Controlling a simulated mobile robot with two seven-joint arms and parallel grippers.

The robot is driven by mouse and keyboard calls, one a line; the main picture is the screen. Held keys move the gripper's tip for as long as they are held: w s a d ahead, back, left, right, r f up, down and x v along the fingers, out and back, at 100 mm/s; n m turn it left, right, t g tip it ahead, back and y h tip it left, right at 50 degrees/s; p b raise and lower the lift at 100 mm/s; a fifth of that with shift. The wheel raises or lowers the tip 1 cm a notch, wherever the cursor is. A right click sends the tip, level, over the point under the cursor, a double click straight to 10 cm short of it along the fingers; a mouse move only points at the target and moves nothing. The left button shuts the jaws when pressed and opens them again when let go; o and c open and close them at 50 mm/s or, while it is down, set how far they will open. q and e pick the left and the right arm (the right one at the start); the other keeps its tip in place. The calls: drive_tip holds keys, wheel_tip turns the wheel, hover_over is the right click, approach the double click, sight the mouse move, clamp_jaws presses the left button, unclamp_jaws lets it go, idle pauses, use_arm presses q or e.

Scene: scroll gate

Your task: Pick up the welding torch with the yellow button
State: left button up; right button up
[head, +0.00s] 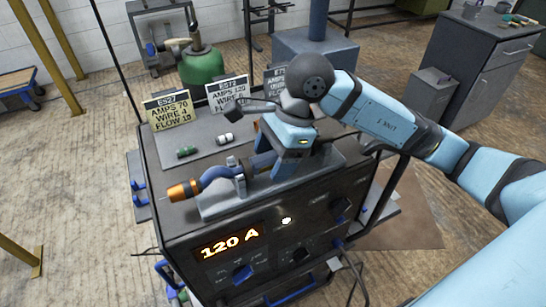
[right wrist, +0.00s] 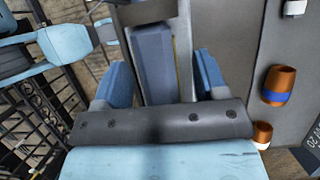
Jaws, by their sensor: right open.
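A welding torch with a copper-orange nozzle (head: 183,190) and a curved blue neck (head: 217,175) lies in a grey holder (head: 235,200) on top of the dark welding machine. My right gripper (head: 270,152) is open, low over the torch's handle end. In the right wrist view a blue-grey block (right wrist: 155,62), likely the handle, shows between the two blue fingers, with a gap on each side. Contact cannot be told. No button is clearly visible; the gripper hides part of the torch. My left gripper is not in view.
Cards (head: 171,112) stand at the machine's back edge, with a small green piece (head: 187,152) and a white piece (head: 225,139) before them. The front display (head: 228,241) reads 120 A. A green tank (head: 202,66) stands behind. A grey cabinet (head: 490,60) is back right.

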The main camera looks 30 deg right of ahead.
drive_tip(key=shift+c, duration=0.2)
drive_tip(key=c, duration=1.1)
drive_tip(key=shift+o, duration=0.3)
drive_tip(key=shift+r, duration=0.15)
